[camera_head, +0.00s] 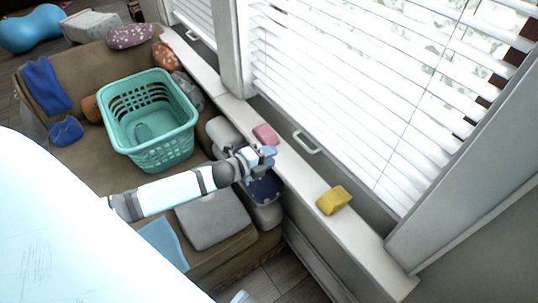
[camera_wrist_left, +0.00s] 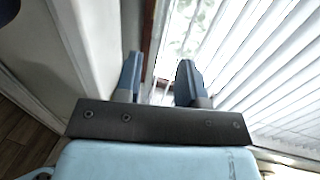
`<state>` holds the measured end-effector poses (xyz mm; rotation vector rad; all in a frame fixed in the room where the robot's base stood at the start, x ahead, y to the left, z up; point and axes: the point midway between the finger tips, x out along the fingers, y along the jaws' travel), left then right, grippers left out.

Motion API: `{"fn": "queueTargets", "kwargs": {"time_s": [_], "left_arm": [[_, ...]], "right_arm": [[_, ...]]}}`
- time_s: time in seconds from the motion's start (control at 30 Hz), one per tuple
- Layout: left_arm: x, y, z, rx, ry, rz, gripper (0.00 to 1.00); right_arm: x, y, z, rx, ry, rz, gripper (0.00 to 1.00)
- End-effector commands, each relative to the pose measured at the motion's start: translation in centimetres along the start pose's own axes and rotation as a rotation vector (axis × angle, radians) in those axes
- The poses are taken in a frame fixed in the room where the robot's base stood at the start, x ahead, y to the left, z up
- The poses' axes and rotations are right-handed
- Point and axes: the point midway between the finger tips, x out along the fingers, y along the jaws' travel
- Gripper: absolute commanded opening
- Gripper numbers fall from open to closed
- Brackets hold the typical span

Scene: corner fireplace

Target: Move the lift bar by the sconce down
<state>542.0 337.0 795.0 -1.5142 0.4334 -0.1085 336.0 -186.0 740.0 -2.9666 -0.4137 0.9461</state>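A white lift bar (camera_head: 307,142) sits at the bottom of the large window with white blinds in the head view, just above the sill. A second, similar bar (camera_head: 192,35) shows on the farther window. No sconce is in view. My left gripper (camera_head: 268,156) is over the sofa's window side, to the left of the nearer bar and apart from it. In the left wrist view its two blue fingers (camera_wrist_left: 158,78) stand apart with nothing between them. No lift bar is clear in that view. My right gripper is not in view.
A white sill (camera_head: 307,180) runs under the windows, with a pink sponge (camera_head: 265,134) and a yellow sponge (camera_head: 333,200) on it. A brown sofa (camera_head: 90,170) holds a teal laundry basket (camera_head: 165,155), a grey cushion (camera_head: 212,218) and several cloths.

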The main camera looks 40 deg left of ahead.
Motion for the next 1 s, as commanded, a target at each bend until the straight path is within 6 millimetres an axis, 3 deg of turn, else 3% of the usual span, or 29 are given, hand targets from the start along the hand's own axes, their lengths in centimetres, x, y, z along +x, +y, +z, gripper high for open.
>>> {"fn": "queueTargets", "kwargs": {"time_s": [0.07,0.23,0.43,0.63,0.8,1.0], "left_arm": [[0.0,0.0,0.0,0.000,0.000,0.000,0.36],[0.1,-1.6,0.6,-0.108,-0.038,0.011,0.00],[0.5,-6.6,2.4,-0.734,-0.204,0.100,0.00],[0.6,-9.3,1.2,-1.331,-0.295,0.237,0.00],[0.8,-9.8,0.2,-1.537,-0.311,0.304,0.00],[3.0,-8.8,0.1,-1.551,-0.311,0.309,0.00]], "right_arm": [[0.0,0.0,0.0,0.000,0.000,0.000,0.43],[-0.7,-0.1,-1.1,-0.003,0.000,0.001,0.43],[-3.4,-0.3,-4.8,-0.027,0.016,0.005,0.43],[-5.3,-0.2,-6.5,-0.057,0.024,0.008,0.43],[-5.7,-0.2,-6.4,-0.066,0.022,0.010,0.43],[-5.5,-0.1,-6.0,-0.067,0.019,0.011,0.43]]}}
